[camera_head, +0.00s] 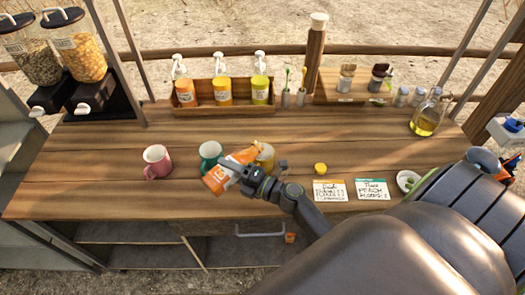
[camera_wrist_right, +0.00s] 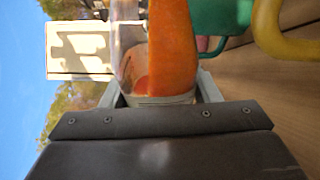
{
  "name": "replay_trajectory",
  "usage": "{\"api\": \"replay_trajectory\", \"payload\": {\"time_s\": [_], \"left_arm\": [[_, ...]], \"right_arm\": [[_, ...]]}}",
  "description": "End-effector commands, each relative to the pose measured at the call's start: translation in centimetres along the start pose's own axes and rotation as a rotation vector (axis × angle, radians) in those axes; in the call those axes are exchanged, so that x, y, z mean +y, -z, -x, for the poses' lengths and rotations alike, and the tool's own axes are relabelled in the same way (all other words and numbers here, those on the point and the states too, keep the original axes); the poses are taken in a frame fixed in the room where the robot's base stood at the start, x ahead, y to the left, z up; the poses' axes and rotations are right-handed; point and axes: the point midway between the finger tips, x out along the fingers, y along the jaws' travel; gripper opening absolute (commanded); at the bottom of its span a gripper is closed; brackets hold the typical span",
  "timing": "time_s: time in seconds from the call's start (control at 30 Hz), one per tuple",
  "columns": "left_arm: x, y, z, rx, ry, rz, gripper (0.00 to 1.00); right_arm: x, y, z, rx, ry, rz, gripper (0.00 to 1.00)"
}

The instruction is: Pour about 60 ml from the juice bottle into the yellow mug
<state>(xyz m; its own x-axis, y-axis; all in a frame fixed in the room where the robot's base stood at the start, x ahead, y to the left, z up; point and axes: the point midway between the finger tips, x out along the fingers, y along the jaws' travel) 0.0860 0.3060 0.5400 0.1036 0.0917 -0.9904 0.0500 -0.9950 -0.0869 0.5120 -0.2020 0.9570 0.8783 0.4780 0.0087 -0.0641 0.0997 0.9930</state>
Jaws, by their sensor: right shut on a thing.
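My right gripper (camera_head: 250,180) is shut on the juice bottle (camera_head: 219,178), which has orange juice inside and an orange label. The bottle is tilted well over, with its upper end at the yellow mug (camera_head: 265,157). The gripper and bottle hide part of the mug, and I cannot see its inside or any stream. In the right wrist view the bottle (camera_wrist_right: 172,45) shows orange juice between the fingers, and the yellow mug's handle (camera_wrist_right: 285,45) is at the upper right. My left gripper is not in view.
A green mug (camera_head: 209,154) stands close left of the bottle, and a pink mug (camera_head: 157,161) farther left. A yellow cap (camera_head: 320,169) and two note cards (camera_head: 330,190) lie to the right. A wooden rack (camera_head: 222,108) of bottles stands behind. The counter's left front is clear.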

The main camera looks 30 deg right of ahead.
Motion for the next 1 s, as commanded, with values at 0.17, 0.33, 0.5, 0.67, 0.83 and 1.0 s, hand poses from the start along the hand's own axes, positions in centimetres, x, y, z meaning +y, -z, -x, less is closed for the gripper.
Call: {"api": "replay_trajectory", "payload": {"time_s": [0.17, 0.33, 0.5, 0.67, 0.83, 1.0], "left_arm": [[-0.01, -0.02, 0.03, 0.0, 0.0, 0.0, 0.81], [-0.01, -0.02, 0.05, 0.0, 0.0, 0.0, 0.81], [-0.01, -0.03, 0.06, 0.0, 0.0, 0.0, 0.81], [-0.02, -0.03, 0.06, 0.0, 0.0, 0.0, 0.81], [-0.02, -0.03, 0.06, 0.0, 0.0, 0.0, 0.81], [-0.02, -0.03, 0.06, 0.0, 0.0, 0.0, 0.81]], "right_arm": [[0.16, -0.04, -0.04, -0.001, -0.01, -0.023, 0.22], [0.19, -0.05, -0.04, -0.002, -0.016, -0.044, 0.22], [0.23, -0.06, -0.04, -0.002, -0.02, -0.055, 0.22], [0.23, -0.06, -0.04, -0.002, -0.021, -0.059, 0.22], [0.23, -0.07, -0.04, -0.003, -0.022, -0.063, 0.22], [0.24, -0.07, -0.04, -0.003, -0.023, -0.066, 0.22]]}}
